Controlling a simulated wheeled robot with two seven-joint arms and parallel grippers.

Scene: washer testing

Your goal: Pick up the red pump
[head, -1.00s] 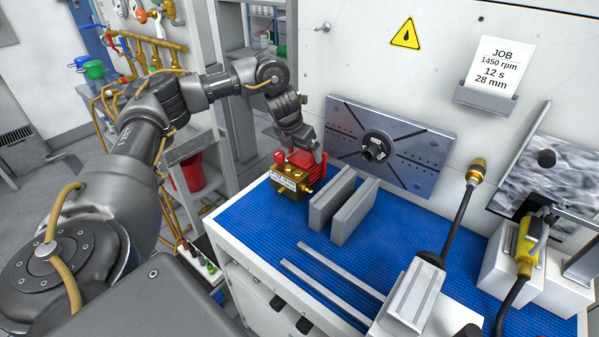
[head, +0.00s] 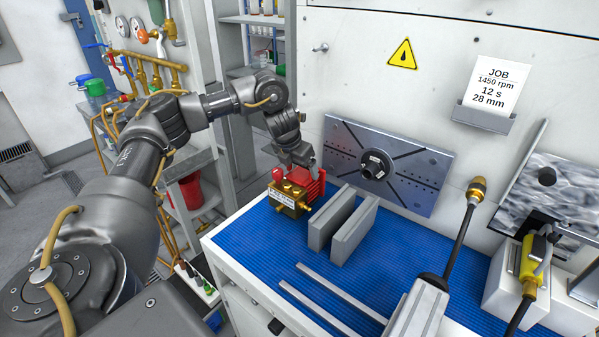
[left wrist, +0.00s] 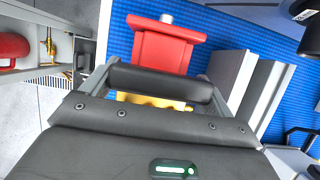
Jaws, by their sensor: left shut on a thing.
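The red pump (head: 313,186), with a brass block (head: 287,199) on its front, is at the back left of the blue mat (head: 262,232). My left gripper (head: 303,163) comes down over it from above and is shut on it. In the left wrist view the red body (left wrist: 165,50) shows beyond the gripper (left wrist: 160,90), with brass parts partly hidden under the gripper's bar. The fingertips are hidden, and I cannot tell whether the pump still touches the mat. My right gripper is not in view.
Two grey upright blocks (head: 343,226) stand close to the right of the pump. A slotted metal plate (head: 415,180) is on the wall behind. Two grey bars (head: 330,300) lie at the front of the mat. A hose with a brass tip (head: 476,189) rises at the right.

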